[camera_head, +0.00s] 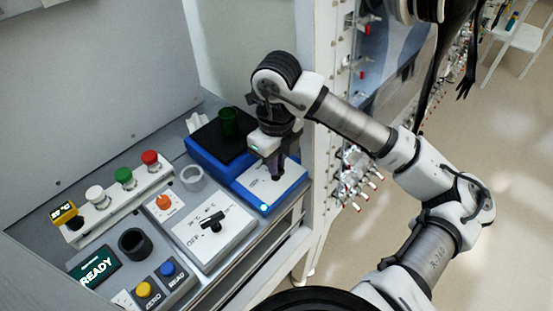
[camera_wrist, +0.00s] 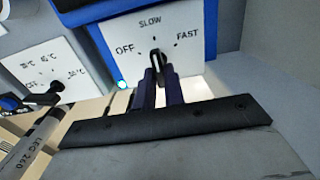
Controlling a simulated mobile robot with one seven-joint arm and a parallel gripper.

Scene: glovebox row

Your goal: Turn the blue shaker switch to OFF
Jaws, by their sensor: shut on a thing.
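The blue shaker (camera_head: 225,168) has a dark top with a green cup (camera_head: 228,121) on it and a white front panel. In the wrist view its panel (camera_wrist: 187,55) reads OFF on the left, SLOW at the top and FAST on the right. The black switch knob (camera_wrist: 156,57) has a white line pointing up, roughly toward SLOW. My gripper (camera_wrist: 160,80) is shut on this knob, with a dark finger on each side. In the head view my gripper (camera_head: 276,172) comes down on the panel and hides most of the knob.
A cyan light (camera_head: 264,208) glows at the shaker's front corner. Left of it stand a white box with a black OFF-marked knob (camera_head: 212,220), an empty light ring (camera_head: 192,178), a black cup (camera_head: 133,243) and a button strip (camera_head: 110,200). A cabinet wall (camera_head: 318,160) rises close on the right.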

